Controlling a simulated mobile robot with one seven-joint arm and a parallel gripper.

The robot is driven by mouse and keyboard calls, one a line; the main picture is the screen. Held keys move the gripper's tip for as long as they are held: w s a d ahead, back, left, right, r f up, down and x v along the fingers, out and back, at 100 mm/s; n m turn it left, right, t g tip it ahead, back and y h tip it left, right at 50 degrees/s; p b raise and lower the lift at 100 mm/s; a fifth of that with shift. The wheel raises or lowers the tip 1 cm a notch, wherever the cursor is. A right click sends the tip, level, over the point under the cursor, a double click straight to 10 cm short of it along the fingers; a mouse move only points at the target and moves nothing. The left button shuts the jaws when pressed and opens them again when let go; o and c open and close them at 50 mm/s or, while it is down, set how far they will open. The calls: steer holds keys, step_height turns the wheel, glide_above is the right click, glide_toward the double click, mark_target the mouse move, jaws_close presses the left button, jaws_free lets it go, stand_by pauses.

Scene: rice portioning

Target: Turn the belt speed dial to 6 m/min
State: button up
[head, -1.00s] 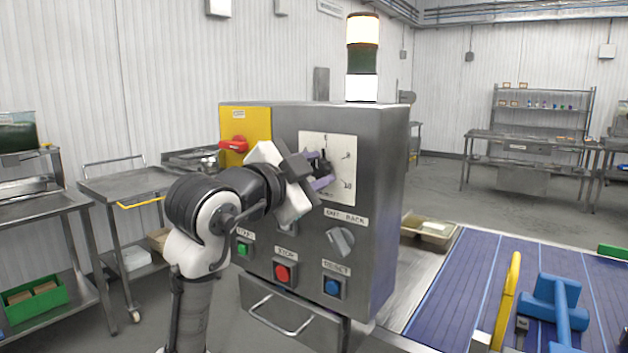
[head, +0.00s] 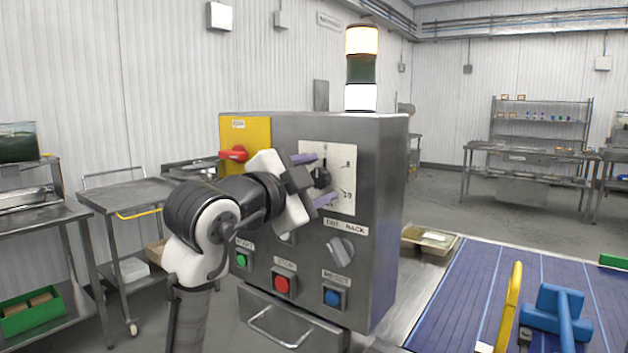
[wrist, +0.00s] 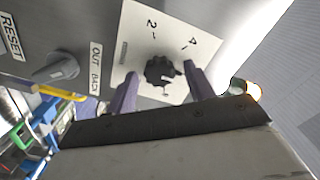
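The belt speed dial is a black knob (head: 320,177) on a white scale plate (head: 347,160) on the control box front. In the head view its narrow end appears to point up toward the top mark, whose number is too small to read; 8 and 10 are on the right. The wrist view shows the knob (wrist: 160,70) with 2 and 4 on the plate (wrist: 140,45). My gripper (head: 323,177) is open. Its two purple fingers stand on either side of the knob, apart from it, with visible gaps in the wrist view.
A red switch (head: 234,154) sits on a yellow panel left of my gripper. A blue belt (head: 450,290) runs at right.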

steer(key=b+v, duration=0.3)
steer(key=v, duration=1.1)
steer(key=shift+b, duration=0.35)
